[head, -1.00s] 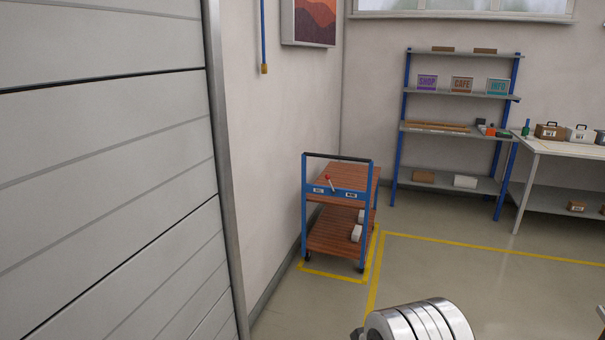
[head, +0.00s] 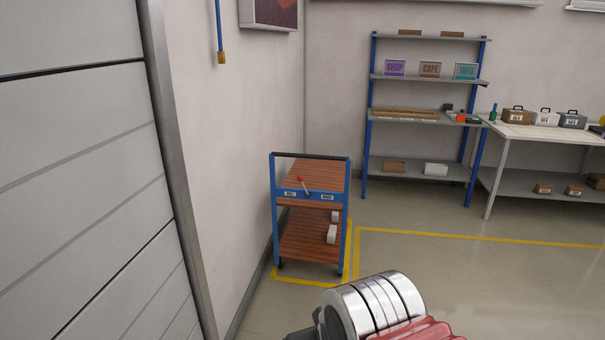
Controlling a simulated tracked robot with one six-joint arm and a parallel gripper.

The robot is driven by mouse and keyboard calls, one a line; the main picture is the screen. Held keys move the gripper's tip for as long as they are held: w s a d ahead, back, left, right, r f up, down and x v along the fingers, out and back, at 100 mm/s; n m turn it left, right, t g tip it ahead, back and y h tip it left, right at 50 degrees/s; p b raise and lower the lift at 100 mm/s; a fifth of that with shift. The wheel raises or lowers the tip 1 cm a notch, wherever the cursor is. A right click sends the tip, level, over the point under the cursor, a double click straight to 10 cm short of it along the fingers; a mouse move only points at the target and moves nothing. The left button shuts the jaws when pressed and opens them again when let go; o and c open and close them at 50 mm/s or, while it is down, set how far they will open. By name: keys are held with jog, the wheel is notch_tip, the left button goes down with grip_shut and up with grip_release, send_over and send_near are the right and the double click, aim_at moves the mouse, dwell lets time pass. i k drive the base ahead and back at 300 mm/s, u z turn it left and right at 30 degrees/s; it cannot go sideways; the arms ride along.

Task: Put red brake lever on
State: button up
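The red brake lever (head: 302,183) is a thin metal stick with a red knob, on the blue crossbar of a cart (head: 313,238) with wooden shelves. The lever leans with its knob up and to the left. Two small white labels flank it on the bar, too small to read surely. The cart stands by the wall inside a yellow floor outline. Part of my arm shows at the bottom centre, well in front of the cart. My gripper's fingers are out of the picture.
A grey panelled door (head: 85,180) fills the left side. A shelf rack (head: 420,77) with signs and a workbench (head: 550,132) with boxes stand at the back right. A yellow floor line (head: 470,237) runs right of the cart. The floor there is clear.

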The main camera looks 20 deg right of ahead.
aim_at(300, 178)
jog(key=z, duration=0.2)
jog(key=i, duration=0.75)
jog(key=z, duration=1.6)
jog(key=i, duration=1.4)
jog(key=u, duration=0.1)
